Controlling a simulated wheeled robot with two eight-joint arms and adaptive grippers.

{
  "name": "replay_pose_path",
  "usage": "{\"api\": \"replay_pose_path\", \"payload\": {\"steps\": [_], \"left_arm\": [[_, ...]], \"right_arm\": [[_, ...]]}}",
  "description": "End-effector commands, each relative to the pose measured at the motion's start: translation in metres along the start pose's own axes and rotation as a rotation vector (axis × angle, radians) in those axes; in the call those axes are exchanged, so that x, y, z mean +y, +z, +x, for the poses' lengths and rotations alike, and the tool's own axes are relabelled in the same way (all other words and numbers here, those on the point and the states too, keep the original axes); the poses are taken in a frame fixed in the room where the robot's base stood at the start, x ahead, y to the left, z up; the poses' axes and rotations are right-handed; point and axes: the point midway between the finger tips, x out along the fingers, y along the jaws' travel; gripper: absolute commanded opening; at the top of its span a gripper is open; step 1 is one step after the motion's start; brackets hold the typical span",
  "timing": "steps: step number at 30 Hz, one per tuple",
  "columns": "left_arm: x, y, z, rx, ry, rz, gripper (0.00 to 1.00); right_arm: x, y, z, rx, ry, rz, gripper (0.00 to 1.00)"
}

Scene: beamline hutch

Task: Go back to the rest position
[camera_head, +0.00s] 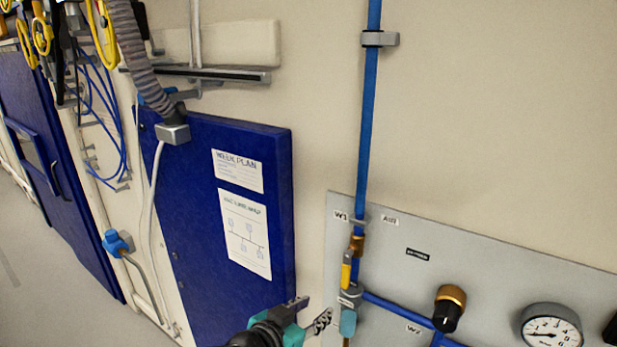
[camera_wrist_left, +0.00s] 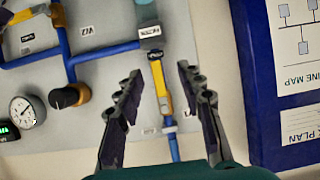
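My left gripper (camera_head: 316,308) is at the bottom of the head view, just left of the panel's edge. In the left wrist view (camera_wrist_left: 159,70) its two dark fingers are spread apart with nothing held between them. A yellow valve handle (camera_head: 346,272) lies along the vertical blue pipe (camera_head: 368,130), below the W1 label. In the wrist view the yellow handle (camera_wrist_left: 161,88) shows between the fingers; whether they touch it I cannot tell, but a gap shows on both sides. My right gripper is in neither view.
The grey panel (camera_head: 400,265) carries a black-and-brass knob (camera_head: 449,308) and a round gauge (camera_head: 551,326). A blue board (camera_head: 200,210) with paper sheets stands left of my gripper. A grey hose (camera_head: 135,60) and blue cables (camera_head: 122,150) hang at upper left. The upper right wall is mostly bare.

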Motion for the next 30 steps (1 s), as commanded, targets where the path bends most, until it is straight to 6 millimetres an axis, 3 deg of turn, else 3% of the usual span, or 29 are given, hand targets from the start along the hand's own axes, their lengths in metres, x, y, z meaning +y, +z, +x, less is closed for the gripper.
{"api": "replay_pose_path", "payload": {"steps": [1, 12, 15, 18, 21, 24, 30], "left_arm": [[-0.007, 0.038, 0.007, -0.028, -0.017, -0.015, 0.38], [-0.066, 0.275, 0.010, -0.315, -0.223, -0.204, 0.38], [-0.080, 0.332, 0.005, -0.384, -0.294, -0.261, 0.38], [-0.090, 0.375, -0.001, -0.437, -0.358, -0.311, 0.38], [-0.097, 0.404, -0.007, -0.473, -0.406, -0.345, 0.38], [-0.101, 0.416, -0.011, -0.491, -0.431, -0.364, 0.38], [-0.102, 0.417, -0.014, -0.497, -0.440, -0.371, 0.38]], "right_arm": [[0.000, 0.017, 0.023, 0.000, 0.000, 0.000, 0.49], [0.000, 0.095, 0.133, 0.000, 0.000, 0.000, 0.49], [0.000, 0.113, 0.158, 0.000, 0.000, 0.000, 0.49], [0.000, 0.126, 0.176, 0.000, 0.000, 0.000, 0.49], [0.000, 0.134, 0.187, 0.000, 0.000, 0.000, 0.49], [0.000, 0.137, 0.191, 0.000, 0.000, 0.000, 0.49], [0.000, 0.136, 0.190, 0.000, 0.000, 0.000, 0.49]]}}
